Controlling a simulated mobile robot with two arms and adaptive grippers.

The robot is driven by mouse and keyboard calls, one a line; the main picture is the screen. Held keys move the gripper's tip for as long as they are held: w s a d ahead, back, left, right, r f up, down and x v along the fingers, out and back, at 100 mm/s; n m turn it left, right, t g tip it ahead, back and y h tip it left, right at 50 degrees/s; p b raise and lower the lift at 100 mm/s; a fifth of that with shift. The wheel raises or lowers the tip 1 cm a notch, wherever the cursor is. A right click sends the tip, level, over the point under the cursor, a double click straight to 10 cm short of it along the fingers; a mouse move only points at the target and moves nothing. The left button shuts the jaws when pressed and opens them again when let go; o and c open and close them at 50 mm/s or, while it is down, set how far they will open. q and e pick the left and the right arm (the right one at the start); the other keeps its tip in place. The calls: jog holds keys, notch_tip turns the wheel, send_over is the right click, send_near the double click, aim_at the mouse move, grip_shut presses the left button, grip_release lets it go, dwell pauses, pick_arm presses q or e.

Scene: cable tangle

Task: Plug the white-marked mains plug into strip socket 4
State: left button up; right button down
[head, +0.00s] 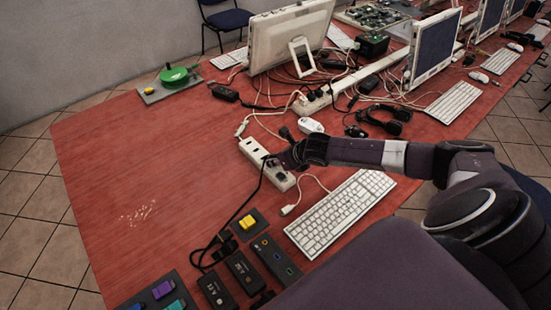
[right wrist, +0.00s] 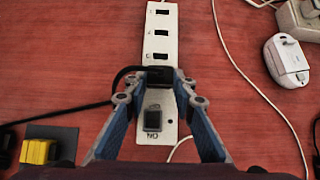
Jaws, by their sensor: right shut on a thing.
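A white power strip (head: 252,150) lies on the red table in front of my right arm; it also shows in the right wrist view (right wrist: 161,22), with three uncovered sockets in a row and a dark switch (right wrist: 152,119) near an "ON" label. My right gripper (head: 284,163) is over the strip, shut on a black plug (right wrist: 159,76) just below the three open sockets. The plug's black cable (right wrist: 75,113) runs off to the left. No white mark on the plug is visible. I cannot tell whether it is seated or just above the strip. My left gripper is not in view.
A white keyboard (head: 340,212) lies right of the strip. A yellow-button box (head: 247,222) and dark boxes (head: 243,271) stand at the front. A white adapter (head: 310,125), monitor (head: 288,38) and tangled cables are behind.

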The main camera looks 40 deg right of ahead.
jog(key=shift+f+b, duration=0.3)
jog(key=shift+f, duration=0.4)
jog(key=c, duration=1.5)
grip_release()
jog(key=shift+c, duration=0.2)
jog(key=shift+r, duration=0.1)
jog(key=v, duration=1.2)
